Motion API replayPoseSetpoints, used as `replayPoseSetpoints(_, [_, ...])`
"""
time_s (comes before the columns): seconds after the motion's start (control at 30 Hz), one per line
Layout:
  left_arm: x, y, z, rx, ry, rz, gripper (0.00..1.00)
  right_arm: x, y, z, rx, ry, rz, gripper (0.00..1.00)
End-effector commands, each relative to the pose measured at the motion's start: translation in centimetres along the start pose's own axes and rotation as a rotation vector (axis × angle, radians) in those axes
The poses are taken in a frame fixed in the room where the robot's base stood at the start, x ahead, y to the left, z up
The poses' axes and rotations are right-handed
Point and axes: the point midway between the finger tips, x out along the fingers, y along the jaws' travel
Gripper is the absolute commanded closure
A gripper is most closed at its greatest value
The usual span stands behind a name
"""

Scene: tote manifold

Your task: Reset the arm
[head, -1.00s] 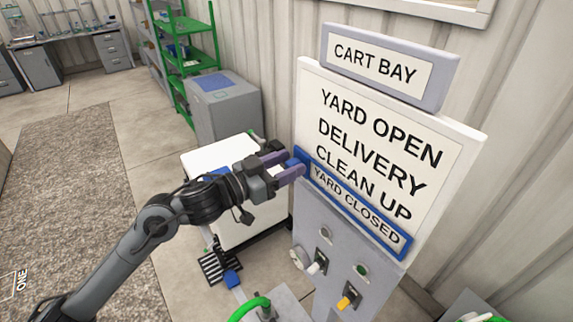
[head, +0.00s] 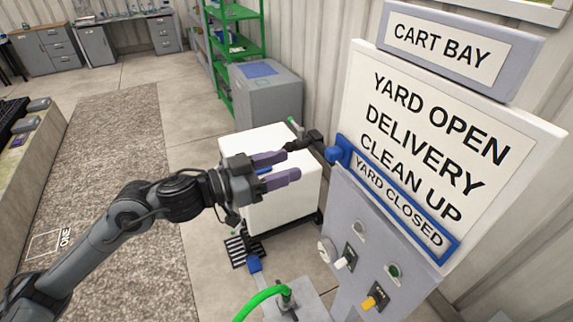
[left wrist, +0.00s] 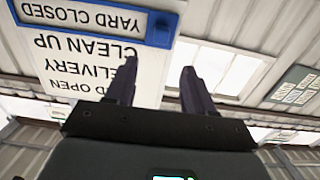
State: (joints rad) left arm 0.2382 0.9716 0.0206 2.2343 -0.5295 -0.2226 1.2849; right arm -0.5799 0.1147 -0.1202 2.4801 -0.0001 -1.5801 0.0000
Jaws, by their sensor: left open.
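My left gripper (head: 291,166) is open and empty, with two purple fingers apart. It stands to the left of the white sign board (head: 350,120), clear of the blue slider frame (head: 447,250). The frame surrounds the bottom line, YARD CLOSED, and has a blue knob (head: 339,153) at its left end, a short gap from my fingertips. In the left wrist view, my open fingers (left wrist: 158,75) show nothing between them, and the blue frame (left wrist: 85,14) appears upside down at the upper left. My right gripper is not in view.
A grey control panel (head: 345,215) with a white switch (head: 344,262) and a yellow switch (head: 372,300) stands below the board. A white box (head: 285,210) lies behind my gripper. A green hose (head: 262,300) is at the bottom. Open floor lies left.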

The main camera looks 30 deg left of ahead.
Motion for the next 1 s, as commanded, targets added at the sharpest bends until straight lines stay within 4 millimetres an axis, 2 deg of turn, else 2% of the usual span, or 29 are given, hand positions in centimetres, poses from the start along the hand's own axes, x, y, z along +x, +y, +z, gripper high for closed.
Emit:
replayPoseSetpoints(0.37, [0.0, 0.0, 0.1, -0.001, -0.001, 0.0, 0.47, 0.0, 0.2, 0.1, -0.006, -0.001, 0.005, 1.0])
replayPoseSetpoints(0.47, [0.0, 0.1, 1.1, -0.014, -0.016, 0.001, 0.47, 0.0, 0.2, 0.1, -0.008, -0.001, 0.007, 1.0])
replayPoseSetpoints(0.53, [0.0, 0.4, 2.8, -0.046, -0.035, 0.005, 0.47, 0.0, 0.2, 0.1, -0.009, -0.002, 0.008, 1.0])
replayPoseSetpoints(0.67, [0.0, 2.3, 8.1, -0.173, -0.082, 0.025, 0.47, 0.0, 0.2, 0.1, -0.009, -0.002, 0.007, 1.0])
replayPoseSetpoints(0.77, [-0.5, 5.7, 13.4, -0.344, -0.108, 0.04, 0.47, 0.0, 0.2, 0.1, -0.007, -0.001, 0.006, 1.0])
replayPoseSetpoints(0.87, [-1.6, 8.7, 18.9, -0.52, -0.142, -0.046, 0.47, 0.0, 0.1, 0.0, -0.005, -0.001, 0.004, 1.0])
replayPoseSetpoints(1.0, [-4.8, 11.3, 26.2, -0.625, -0.281, -0.287, 0.47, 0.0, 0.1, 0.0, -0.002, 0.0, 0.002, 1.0])
